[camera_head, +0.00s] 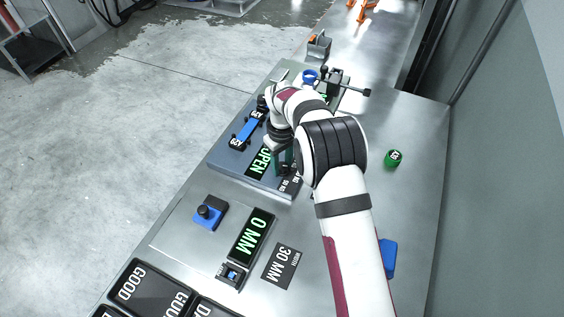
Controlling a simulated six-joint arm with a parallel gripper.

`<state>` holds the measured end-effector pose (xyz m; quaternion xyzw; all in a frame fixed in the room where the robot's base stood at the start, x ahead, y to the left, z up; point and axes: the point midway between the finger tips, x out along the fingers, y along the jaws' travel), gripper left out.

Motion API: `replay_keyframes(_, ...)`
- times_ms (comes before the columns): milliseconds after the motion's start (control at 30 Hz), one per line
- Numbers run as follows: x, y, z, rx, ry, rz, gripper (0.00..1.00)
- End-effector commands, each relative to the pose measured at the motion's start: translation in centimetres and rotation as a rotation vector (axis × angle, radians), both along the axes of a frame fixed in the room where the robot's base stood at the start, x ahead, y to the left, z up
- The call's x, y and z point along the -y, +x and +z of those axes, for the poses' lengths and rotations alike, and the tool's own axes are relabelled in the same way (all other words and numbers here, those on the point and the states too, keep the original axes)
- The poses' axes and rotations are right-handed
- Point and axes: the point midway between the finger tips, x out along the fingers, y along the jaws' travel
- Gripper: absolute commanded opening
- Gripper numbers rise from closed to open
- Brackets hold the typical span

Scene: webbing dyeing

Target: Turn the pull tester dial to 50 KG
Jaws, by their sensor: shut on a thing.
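The pull tester (228,160) is a blue-grey plate on the metal table, with a green-lit display reading OPEN (259,162). A blue strap (250,126) lies across it between black clamps. Small white KG labels (291,184) sit at the plate's right front corner, too small to read surely. My gripper (284,163) points down there beside the display, just behind the labels, and is shut on the dial. The dial is mostly hidden by my gripper and forearm, so its setting does not show.
In front stand a 0 MM display (251,236), a blue block with a black knob (210,213) and a 30 MM card (281,266). Black GOOD bins (150,288) are at lower left. A green roll (394,158) and a blue item (388,258) lie right of my arm.

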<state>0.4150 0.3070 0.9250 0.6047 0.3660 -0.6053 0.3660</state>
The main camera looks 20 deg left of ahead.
Motion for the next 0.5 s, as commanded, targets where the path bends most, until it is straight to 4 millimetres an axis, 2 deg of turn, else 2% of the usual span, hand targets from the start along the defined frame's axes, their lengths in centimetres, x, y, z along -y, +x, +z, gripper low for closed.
replay_keyframes(500, -0.07, 0.07, 0.06, 0.003, 0.003, -0.486, 0.00)
